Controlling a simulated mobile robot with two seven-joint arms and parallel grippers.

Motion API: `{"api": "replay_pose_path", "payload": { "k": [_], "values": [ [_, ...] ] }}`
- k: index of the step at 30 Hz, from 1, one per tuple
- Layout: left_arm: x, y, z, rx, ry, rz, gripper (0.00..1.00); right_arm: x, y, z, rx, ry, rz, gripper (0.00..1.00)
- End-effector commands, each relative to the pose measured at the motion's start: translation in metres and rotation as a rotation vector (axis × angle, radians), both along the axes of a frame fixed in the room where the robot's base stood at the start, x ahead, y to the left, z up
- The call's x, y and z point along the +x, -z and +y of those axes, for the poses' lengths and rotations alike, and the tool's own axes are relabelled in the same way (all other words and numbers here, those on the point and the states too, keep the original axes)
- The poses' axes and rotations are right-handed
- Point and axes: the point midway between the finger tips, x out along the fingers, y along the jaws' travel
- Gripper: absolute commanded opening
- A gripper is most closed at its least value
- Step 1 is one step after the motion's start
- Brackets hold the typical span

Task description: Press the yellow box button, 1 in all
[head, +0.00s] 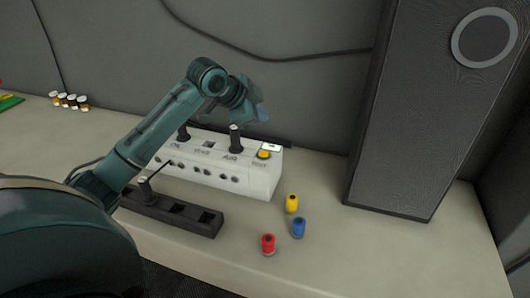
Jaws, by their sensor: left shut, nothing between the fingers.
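A white box (225,173) with black knobs and sockets stands on the table near the wall. The yellow button (264,154) sits on its top face at the right end, beside a small white label. My left arm comes in from the left and reaches over the box. My left gripper (260,112) is shut and empty, behind and above the right part of the box, apart from the button in the picture. Its fingertips are small and partly hidden by the wrist. My right gripper is not in view.
A black slotted strip (168,211) lies in front of the box. A tall dark speaker-like cabinet (420,110) stands at right. Several small jars (70,101) stand at far left.

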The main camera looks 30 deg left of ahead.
Motion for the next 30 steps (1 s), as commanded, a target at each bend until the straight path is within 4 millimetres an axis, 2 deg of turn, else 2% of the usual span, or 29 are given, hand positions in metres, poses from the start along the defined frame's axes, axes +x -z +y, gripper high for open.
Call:
{"api": "replay_pose_path", "payload": {
  "k": [5, 17, 21, 30],
  "values": [
    [0.000, 0.008, -0.001, -0.001, 0.000, 0.002, 0.00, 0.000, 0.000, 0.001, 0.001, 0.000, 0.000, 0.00],
    [0.000, 0.062, -0.001, -0.003, -0.001, 0.003, 0.00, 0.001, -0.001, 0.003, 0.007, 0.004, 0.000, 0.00],
    [0.000, 0.078, 0.000, 0.000, -0.001, 0.002, 0.00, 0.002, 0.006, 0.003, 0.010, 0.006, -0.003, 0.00],
    [0.000, 0.089, 0.000, 0.000, 0.000, 0.000, 0.00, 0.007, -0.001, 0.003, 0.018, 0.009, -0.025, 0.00]
  ]
}}
